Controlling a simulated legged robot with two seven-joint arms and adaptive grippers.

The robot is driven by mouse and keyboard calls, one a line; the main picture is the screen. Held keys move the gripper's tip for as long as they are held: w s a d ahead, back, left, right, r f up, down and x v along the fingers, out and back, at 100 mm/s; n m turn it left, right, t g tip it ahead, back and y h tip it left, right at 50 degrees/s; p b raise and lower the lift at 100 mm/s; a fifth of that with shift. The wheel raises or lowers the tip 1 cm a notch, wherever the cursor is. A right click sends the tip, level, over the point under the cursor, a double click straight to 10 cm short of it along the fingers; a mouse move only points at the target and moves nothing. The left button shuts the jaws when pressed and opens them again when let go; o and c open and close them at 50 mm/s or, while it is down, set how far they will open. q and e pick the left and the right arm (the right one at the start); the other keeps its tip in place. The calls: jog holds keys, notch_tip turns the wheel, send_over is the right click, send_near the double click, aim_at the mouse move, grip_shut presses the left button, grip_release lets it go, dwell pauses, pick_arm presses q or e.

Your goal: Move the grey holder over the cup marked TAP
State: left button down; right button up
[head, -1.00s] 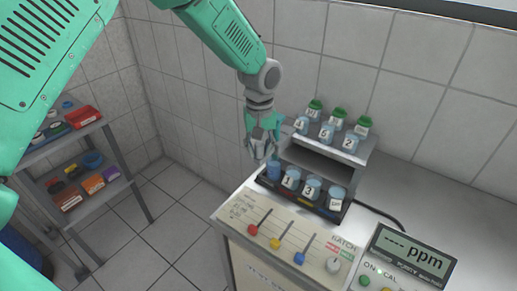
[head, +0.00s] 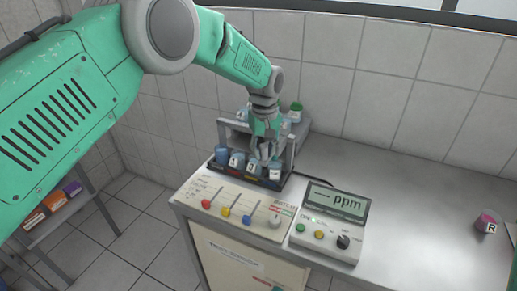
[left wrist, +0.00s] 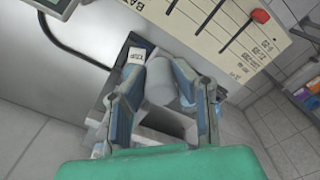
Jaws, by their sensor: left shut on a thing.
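The cup marked TAP (head: 275,173) stands at the right end of the front row of the dark rack (head: 228,171). Its TAP label also shows in the left wrist view (left wrist: 137,56). My left gripper (head: 264,156) is just above the front row, near the TAP cup and the cup marked 3 (head: 254,168). In the left wrist view its fingers close around a pale grey rounded piece (left wrist: 160,82), which looks like the grey holder. That piece lies close beside the TAP cup; whether it is directly over it I cannot tell. My right gripper is not in view.
A raised grey shelf with green-capped vials (head: 296,109) stands behind the row. A panel with red, yellow and blue levers (head: 227,211) lies in front. The ppm meter (head: 335,204) stands to the right. The counter (head: 420,205) beyond is mostly clear, with a pink pot (head: 487,220).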

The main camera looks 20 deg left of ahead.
pick_arm(q)
jog(key=shift+d+r, duration=0.1)
jog(key=shift+d, duration=0.3)
jog(key=shift+a, duration=0.3)
jog(key=c, duration=1.6)
grip_release()
jog(key=shift+d, duration=0.1)
jog(key=shift+c, duration=0.2)
jog(key=o, duration=0.3)
jog(key=shift+d, duration=0.15)
notch_tip(320, 180, up, 6)
jog(key=shift+w+r, duration=0.1)
jog(key=r, duration=0.2)
jog(key=d+r, duration=0.1)
jog(key=r, duration=0.2)
jog(key=shift+d+r, duration=0.1)
jog(key=shift+r, duration=0.2)
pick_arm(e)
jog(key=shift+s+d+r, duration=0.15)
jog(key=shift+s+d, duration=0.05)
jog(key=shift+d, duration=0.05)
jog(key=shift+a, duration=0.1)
